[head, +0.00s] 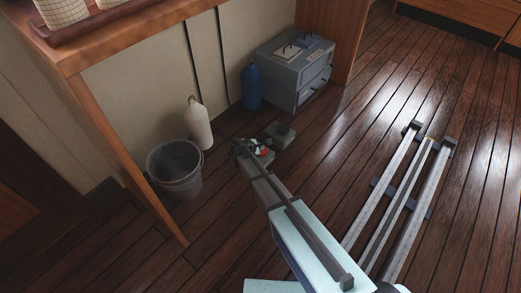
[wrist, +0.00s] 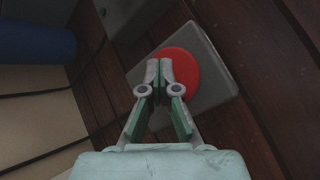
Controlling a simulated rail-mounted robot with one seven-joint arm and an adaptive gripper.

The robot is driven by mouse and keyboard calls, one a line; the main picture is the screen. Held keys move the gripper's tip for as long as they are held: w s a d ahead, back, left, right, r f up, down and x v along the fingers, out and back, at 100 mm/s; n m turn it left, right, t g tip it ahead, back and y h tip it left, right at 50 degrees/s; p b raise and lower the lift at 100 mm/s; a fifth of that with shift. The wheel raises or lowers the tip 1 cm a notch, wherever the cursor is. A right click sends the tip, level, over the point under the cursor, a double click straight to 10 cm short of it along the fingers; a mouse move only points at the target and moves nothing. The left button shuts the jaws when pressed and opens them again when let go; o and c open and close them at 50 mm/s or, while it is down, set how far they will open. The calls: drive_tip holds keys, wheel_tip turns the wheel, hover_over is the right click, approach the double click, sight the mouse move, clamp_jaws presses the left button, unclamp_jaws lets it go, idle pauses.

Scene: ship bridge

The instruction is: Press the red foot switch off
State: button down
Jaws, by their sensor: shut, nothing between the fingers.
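The red foot switch is a grey box with a round red button (wrist: 183,72) in the wrist view. In the head view a bit of its red button (head: 264,153) shows beside my gripper, on the floor under the counter. My gripper (wrist: 159,66) is shut and empty, its fingertips over the left part of the red button. I cannot tell whether the tips touch it. A second grey box (head: 281,134) sits on the floor just behind the red switch; a grey box also shows at the top of the wrist view (wrist: 130,15).
A grey bucket (head: 174,169) and a white bottle (head: 197,124) stand left of my gripper. A blue bottle (head: 251,86) and a grey drawer cabinet (head: 290,75) stand behind. The wooden counter (head: 120,55) overhangs at left. Floor rails (head: 395,195) lie at right.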

idle(0.4)
drive_tip(key=shift+r+p, duration=0.45)
drive_tip(key=shift+p, duration=0.1)
drive_tip(key=shift+r+p, duration=2.2)
drive_tip(key=shift+r, duration=0.85)
